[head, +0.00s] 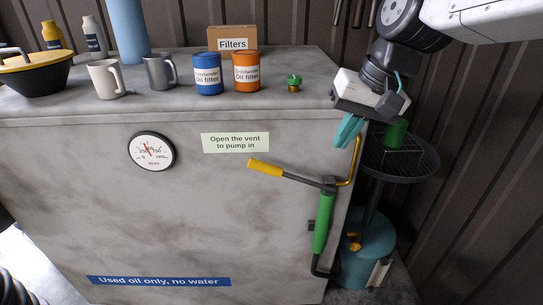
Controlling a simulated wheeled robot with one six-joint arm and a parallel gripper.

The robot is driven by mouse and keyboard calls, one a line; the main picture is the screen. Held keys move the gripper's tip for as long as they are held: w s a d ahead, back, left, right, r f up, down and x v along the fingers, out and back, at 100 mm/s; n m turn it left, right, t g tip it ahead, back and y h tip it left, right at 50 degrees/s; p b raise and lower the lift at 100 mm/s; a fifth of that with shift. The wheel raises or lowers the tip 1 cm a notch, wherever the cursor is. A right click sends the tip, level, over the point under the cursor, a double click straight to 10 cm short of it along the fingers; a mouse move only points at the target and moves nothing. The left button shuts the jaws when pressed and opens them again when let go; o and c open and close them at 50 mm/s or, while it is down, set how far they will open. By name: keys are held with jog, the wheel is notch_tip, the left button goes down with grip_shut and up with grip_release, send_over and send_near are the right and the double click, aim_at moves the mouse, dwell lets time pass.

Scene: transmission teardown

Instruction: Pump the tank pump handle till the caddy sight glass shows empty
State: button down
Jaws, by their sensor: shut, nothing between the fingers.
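The pump handle (265,168) has a yellow grip on a dark lever and points left from the top of the green pump body (322,222) on the grey tank's front (80,200). A yellow pipe (355,162) rises beside the pump. The teal caddy (362,262) stands on the floor right of the tank. A pale strip (378,273) on its side may be the sight glass; its level is too small to read. My gripper (347,131) is shut and empty, with its teal fingers pointing down near the tank's top right corner, above and right of the handle, apart from it.
A dark round pan (372,158) with a green can (396,131) sits above the caddy. Mugs, filter cans (246,72), a green-topped brass fitting (293,82) and bottles stand on the tank top. A litres dial (151,151) and a vent label (235,142) are on its front.

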aim_at(266, 165)
jog(key=w+a+y, duration=0.1)
jog(key=w+a, duration=0.5)
jog(key=w, duration=0.2)
jog(key=shift+a+r+y, duration=0.3)
jog(key=shift+a+r, duration=0.1)
jog(key=shift+w, duration=0.1)
jog(key=x, duration=1.4)
jog(key=shift+w+d, duration=0.1)
jog(key=shift+w, duration=0.05)
jog(key=shift+f, duration=0.1)
